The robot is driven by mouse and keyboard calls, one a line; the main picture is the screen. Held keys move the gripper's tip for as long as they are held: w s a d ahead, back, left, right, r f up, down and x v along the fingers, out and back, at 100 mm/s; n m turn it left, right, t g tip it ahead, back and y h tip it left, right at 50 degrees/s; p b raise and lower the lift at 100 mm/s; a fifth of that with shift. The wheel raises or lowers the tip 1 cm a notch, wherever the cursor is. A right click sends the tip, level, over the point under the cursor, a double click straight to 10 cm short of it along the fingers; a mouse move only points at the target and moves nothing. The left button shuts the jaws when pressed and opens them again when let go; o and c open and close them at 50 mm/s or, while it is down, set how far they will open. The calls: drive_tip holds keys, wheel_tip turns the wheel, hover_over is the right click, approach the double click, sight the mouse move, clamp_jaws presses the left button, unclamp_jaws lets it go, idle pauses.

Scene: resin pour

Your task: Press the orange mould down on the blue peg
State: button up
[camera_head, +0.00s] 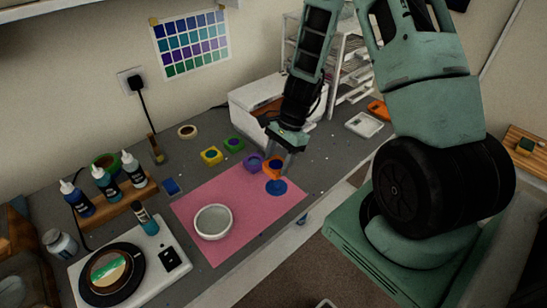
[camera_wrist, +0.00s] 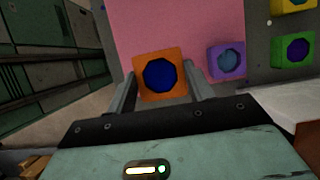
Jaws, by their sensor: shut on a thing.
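The orange mould (camera_head: 272,166) is a small square block between the fingers of my gripper (camera_head: 281,164), over the far right part of the pink mat. In the wrist view the orange mould (camera_wrist: 142,86) sits between both fingertips (camera_wrist: 161,84), its dark blue round centre facing the camera. A flat blue round (camera_head: 277,188), apparently the blue peg's base, lies on the mat just below and in front of the mould. Any upright part of the peg is hidden. I cannot tell whether the mould touches it.
A purple mould (camera_head: 252,163), a green mould (camera_head: 234,144) and a yellow mould (camera_head: 211,156) stand left of my gripper. A white bowl (camera_head: 213,222) is on the pink mat (camera_head: 250,237). A white box (camera_head: 262,100) stands behind. The mat's right front part is clear.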

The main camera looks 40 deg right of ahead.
sight(275, 184)
drive_tip(key=shift+s+d+f, duration=0.1)
drive_tip(key=shift+f, duration=0.1)
drive_tip(key=shift+f+b, duration=2.6)
drive_tip(key=shift+f, duration=0.3)
drive_tip(key=shift+f+b, duration=0.6)
drive_tip(key=shift+f, duration=0.15)
idle(0.5)
drive_tip(key=o, duration=1.5)
drive_tip(key=shift+r, duration=0.1)
drive_tip(key=shift+r+p, duration=3.45)
drive_tip(key=shift+r, duration=0.5)
